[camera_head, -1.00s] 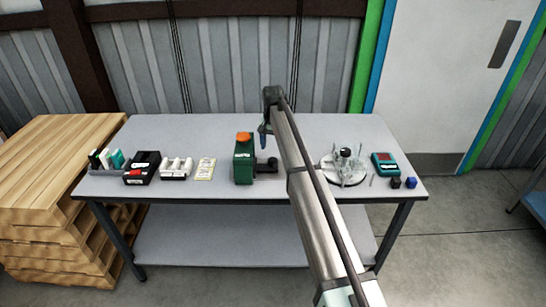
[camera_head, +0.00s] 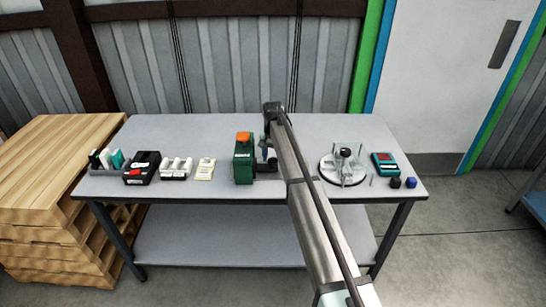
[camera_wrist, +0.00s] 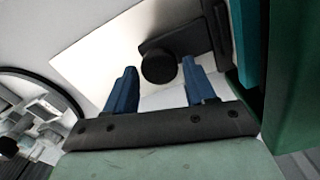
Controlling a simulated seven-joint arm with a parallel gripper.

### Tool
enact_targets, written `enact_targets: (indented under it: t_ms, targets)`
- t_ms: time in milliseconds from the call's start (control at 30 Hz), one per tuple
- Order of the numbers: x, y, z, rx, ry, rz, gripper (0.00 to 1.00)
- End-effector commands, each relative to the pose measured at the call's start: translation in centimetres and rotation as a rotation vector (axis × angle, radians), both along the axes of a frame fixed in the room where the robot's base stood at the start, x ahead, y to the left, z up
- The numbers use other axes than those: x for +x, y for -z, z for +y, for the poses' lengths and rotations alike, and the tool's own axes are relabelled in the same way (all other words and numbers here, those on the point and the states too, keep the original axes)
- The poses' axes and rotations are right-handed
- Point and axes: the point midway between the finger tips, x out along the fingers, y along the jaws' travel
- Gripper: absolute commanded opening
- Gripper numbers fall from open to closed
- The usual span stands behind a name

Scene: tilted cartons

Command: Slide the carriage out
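A green upright device (camera_head: 243,165) with an orange top stands at the middle of the table. Its black carriage part (camera_head: 268,167) sticks out at the right side, low down, partly hidden by my gripper. In the wrist view a round black knob (camera_wrist: 158,68) sits on the dark carriage arm (camera_wrist: 180,38). My gripper (camera_wrist: 160,82) is open, with one blue finger on each side of the knob's near side. The knob appears just beyond or between the fingertips; I cannot tell whether they touch. In the head view my gripper (camera_head: 265,157) is beside the device.
To the left lie a notepad (camera_head: 205,169), white cartons (camera_head: 177,168), a black box (camera_head: 142,170) and a rack (camera_head: 105,162). To the right are a round plate fixture (camera_head: 343,170), a teal meter (camera_head: 385,162) and two small cubes. The device's green wall (camera_wrist: 290,90) is close by my gripper.

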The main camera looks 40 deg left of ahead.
Motion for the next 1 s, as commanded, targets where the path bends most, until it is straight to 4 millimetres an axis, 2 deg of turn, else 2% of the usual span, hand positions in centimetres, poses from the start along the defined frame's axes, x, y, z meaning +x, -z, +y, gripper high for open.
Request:
enact_targets:
  t_ms: [67,533,767,867,1000]
  targets:
    - [0.0,0.0,0.0,0.000,0.000,0.000,0.47]
    - [0.0,0.0,0.0,0.000,0.000,0.000,0.02]
    - [0.2,0.0,-0.2,0.000,0.001,0.000,0.00]
    - [1.1,0.0,-1.2,0.000,0.002,0.001,0.00]
    - [3.7,0.0,-3.9,0.000,0.003,0.001,0.00]
